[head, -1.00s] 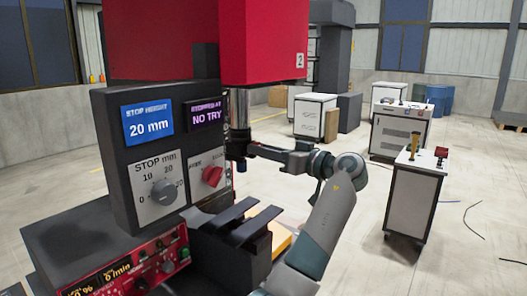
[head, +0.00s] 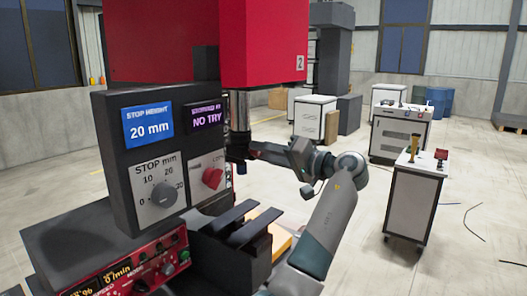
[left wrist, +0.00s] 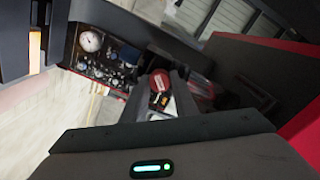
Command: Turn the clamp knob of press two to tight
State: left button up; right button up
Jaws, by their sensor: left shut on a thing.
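Press two is the red machine (head: 262,45) with a "2" on its head. Its chrome ram (head: 238,110) ends in a dark clamp block (head: 237,146). My left gripper (head: 254,151) reaches this block from the right; its fingertips are small and partly hidden here. In the left wrist view a red round part, seemingly the clamp knob (left wrist: 159,83), sits between my fingers (left wrist: 160,98), which are shut on it. The knob's marking is too small to read. My right gripper is not in view.
The press's dark panel (head: 107,155) has a blue "20 mm" display (head: 148,127), a purple "NO TRY" display (head: 207,117), a grey stop dial (head: 164,194) and a red selector (head: 212,178). Dark rails (head: 238,222) lie below.

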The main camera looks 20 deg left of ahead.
pick_arm(q)
jog(key=m+p, duration=0.4)
jog(key=m, duration=0.4)
jog(key=shift+m, duration=0.3)
dwell(0.3)
jog(key=o, duration=1.1)
jog(key=shift+w, duration=0.1)
jog(key=shift+c, duration=0.2)
jog(key=shift+d, duration=0.1)
